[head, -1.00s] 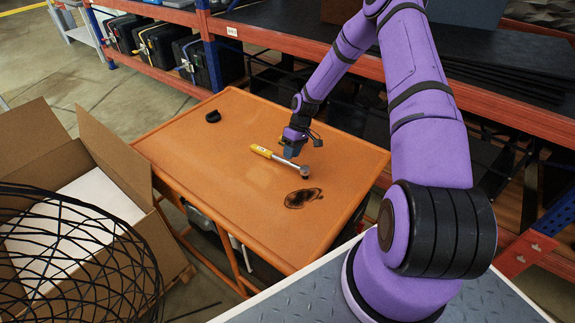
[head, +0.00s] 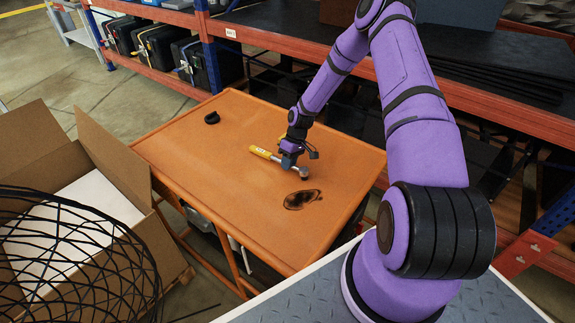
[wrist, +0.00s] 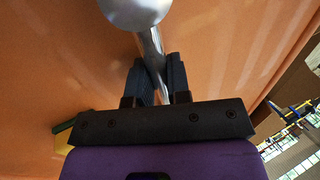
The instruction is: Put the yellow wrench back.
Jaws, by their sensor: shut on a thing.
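The yellow wrench (head: 263,153) has a yellow handle and a silver shaft and head. It is at the orange table top in the head view, its handle to the left and its head to the right. My gripper (head: 289,158) is over the middle of it. In the wrist view, my gripper (wrist: 158,82) is shut with its dark fingers on either side of the silver shaft (wrist: 152,45). The round head is at the top of that view. The handle is mostly hidden there. I cannot tell whether the wrench touches the table.
An open cardboard box (head: 95,165) and a black wire basket (head: 75,265) stand at left. Red-beamed shelving (head: 480,95) runs behind.

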